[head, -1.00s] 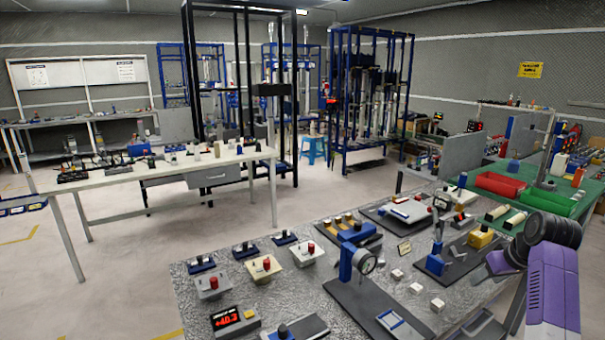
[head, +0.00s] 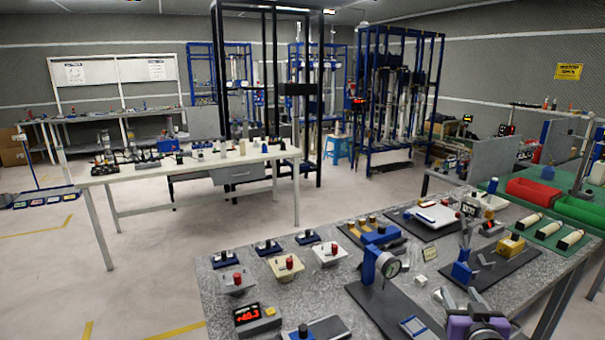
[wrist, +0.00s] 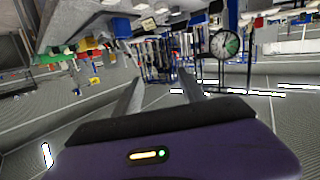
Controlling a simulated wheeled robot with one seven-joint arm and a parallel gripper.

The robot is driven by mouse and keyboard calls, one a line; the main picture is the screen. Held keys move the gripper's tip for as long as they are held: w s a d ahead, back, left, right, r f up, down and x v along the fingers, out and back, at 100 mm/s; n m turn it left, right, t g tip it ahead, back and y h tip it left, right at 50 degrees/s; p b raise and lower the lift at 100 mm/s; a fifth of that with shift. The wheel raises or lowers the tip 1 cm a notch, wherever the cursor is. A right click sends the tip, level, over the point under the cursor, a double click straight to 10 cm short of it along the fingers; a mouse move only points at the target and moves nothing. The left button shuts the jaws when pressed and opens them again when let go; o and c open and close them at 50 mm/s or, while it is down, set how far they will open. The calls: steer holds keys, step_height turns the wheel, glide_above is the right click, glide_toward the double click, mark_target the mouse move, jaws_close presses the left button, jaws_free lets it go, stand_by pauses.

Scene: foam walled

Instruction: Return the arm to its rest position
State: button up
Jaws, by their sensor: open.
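My gripper (head: 462,296) shows at the bottom right of the head view, a purple body with two grey fingers, low by the front right of the speckled workbench (head: 225,290). In the wrist view, my gripper (wrist: 158,88) has its two fingers spread apart with nothing between them. The wrist picture looks upside down. A dial gauge on a blue stand (head: 372,265) stands left of the gripper in the head view; the dial (wrist: 224,44) also shows in the wrist view. Most of my arm is out of view.
Small switch boxes and a red-lit display (head: 250,316) sit on the workbench. A red bin (head: 532,192) is on the green table at right. A white table (head: 120,177) and blue racks stand behind. Open floor (head: 150,255) lies left of the workbench.

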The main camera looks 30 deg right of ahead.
steer(key=s+a+n+t+y, duration=0.1)
steer(key=s+a+t, duration=0.15)
steer(key=a, duration=0.65)
steer(key=s+a+n+t+y, duration=0.15)
steer(key=s+a, duration=0.25)
steer(key=a, duration=0.5)
steer(key=s+a+n+t+y, duration=0.1)
steer(key=s+a+y, duration=0.15)
steer(key=a, duration=0.75)
steer(key=s+a+f+n+g+y, duration=0.1)
steer(key=s+a+n+y, duration=0.3)
steer(key=s+a, duration=0.9)
steer(key=shift+s+f+g+y, duration=0.4)
steer(key=shift+s+y, duration=0.65)
steer(key=shift+y, duration=0.05)
